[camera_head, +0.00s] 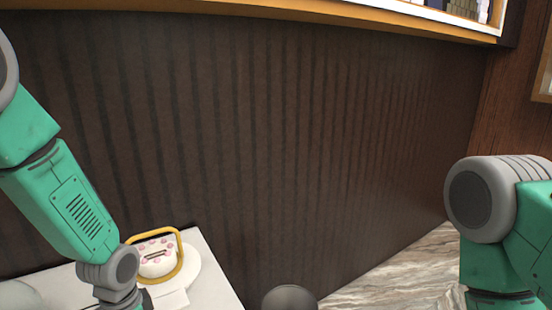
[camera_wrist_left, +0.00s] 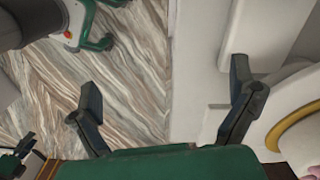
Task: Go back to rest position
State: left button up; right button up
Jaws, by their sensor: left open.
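My left gripper (camera_wrist_left: 164,95) shows in the left wrist view with its two dark fingers spread wide. Nothing is between them except the view down to the marbled floor and the edge of a white counter. In the head view my left arm comes down from the left edge, and its wrist is at the bottom, close beside the white counter (camera_head: 205,262). The fingers are cut off there. My right arm stands at the right edge of the head view, bent, and its gripper is out of the picture.
A white item with pink marks (camera_head: 157,250) and a yellow loop handle (camera_head: 179,262) sits on the counter, just right of my left wrist. A dark ribbed panel (camera_head: 270,130) rises behind. Marbled floor (camera_head: 400,278) lies open to the right of the counter.

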pick_arm(q)
jog(key=s+a+f+n, duration=0.1)
jog(key=s+f+n, duration=0.4)
jog(key=s, duration=0.7)
jog(key=s+f+n, duration=0.4)
jog(key=s+f, duration=0.4)
jog(key=s, duration=0.4)
notch_tip(320, 180, down, 10)
jog(key=w+b, duration=0.1)
jog(key=b, duration=0.9)
jog(key=shift+f+t+b, duration=0.15)
jog(key=shift+t+b, duration=0.25)
